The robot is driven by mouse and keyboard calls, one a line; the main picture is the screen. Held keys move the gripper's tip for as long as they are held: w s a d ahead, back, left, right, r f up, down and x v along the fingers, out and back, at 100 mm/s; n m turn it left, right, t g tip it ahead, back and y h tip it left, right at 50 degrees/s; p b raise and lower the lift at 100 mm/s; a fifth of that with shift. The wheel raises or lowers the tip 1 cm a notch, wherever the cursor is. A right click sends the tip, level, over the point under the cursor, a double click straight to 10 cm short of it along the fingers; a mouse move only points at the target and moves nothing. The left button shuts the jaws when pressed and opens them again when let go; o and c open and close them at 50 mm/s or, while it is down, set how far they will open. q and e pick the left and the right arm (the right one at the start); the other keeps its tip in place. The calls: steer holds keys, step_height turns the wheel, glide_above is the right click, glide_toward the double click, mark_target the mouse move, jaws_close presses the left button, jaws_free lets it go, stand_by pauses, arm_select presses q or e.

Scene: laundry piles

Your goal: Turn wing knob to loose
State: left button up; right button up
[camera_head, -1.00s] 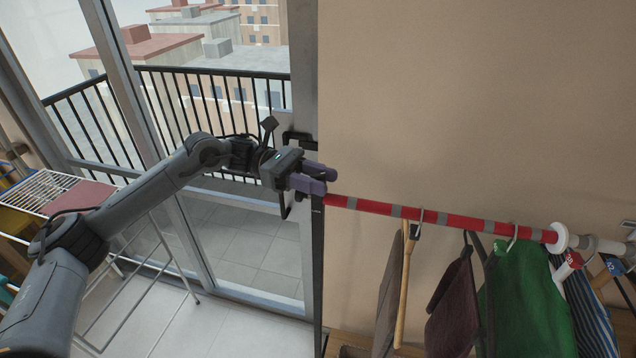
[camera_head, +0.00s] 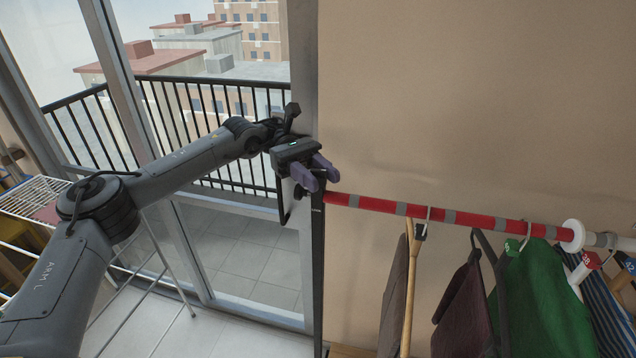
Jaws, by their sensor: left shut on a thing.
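My left gripper (camera_head: 318,178) is shut at the top of a black upright post (camera_head: 318,260), by the left end of a red and grey striped rail (camera_head: 390,207). Its purple fingers point right and downward. The wing knob is hidden by the fingers, and I cannot make out its shape or angle. A small dark part (camera_head: 299,191) shows just below and left of the fingers. My right gripper is not in view.
Several garments, including a green one (camera_head: 540,300) and a dark maroon one (camera_head: 462,310), hang from the rail at the right. A white drying rack (camera_head: 35,197) stands at the left by the glass door. The beige wall (camera_head: 470,100) behind the rail is bare.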

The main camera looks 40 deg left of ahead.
arm_select(q)
steer(key=shift+d+f+m+g+y+b, duration=0.1)
steer(key=shift+f+m+g+y+b, duration=0.2)
steer(key=shift+m+g+b, duration=0.5)
steer(key=shift+r+m+g+y+b, duration=0.25)
steer(key=shift+m+g+y+b, duration=0.2)
steer(key=shift+g, duration=0.55)
steer(key=o, duration=0.9)
steer(key=shift+o, duration=0.2)
